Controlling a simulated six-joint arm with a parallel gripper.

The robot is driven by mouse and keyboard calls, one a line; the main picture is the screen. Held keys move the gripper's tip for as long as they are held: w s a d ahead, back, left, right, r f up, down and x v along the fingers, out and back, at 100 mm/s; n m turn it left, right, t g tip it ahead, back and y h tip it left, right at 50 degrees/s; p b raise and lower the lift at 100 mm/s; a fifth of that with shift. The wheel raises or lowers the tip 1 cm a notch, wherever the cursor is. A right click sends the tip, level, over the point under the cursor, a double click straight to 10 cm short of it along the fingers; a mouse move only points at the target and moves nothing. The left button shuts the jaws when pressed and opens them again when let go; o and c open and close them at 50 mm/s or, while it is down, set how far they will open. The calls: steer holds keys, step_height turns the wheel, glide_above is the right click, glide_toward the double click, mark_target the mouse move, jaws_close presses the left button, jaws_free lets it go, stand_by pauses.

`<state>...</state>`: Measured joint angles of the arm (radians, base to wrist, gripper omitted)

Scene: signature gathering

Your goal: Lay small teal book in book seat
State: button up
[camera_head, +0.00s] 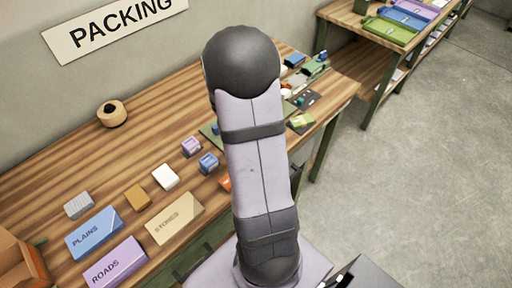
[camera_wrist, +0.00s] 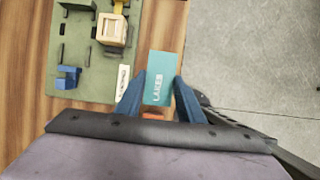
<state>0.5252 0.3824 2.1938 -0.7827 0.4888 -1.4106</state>
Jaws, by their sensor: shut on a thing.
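The small teal book (camera_wrist: 158,72), with white lettering that seems to read LAKES, is held between the two blue fingers of my gripper (camera_wrist: 160,95) in the wrist view. The gripper is shut on it. The book is just right of a green board (camera_wrist: 90,84) with raised dark tabs, over or near the table's right edge. I cannot tell its height. A white lettered strip (camera_wrist: 122,83) lies on the board beside the book. I cannot tell which part of the board is the book seat. In the head view my arm hides the gripper, the book and most of the board.
A wooden crate (camera_wrist: 112,29) and a blue piece (camera_wrist: 68,77) sit on the board. An orange thing (camera_wrist: 153,116) shows below the book. In the head view, blue (camera_head: 93,233), purple (camera_head: 115,262) and tan (camera_head: 174,218) boxes lie at the table's front left. Open floor lies right.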

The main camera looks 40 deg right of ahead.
steer(key=shift+r, duration=1.45)
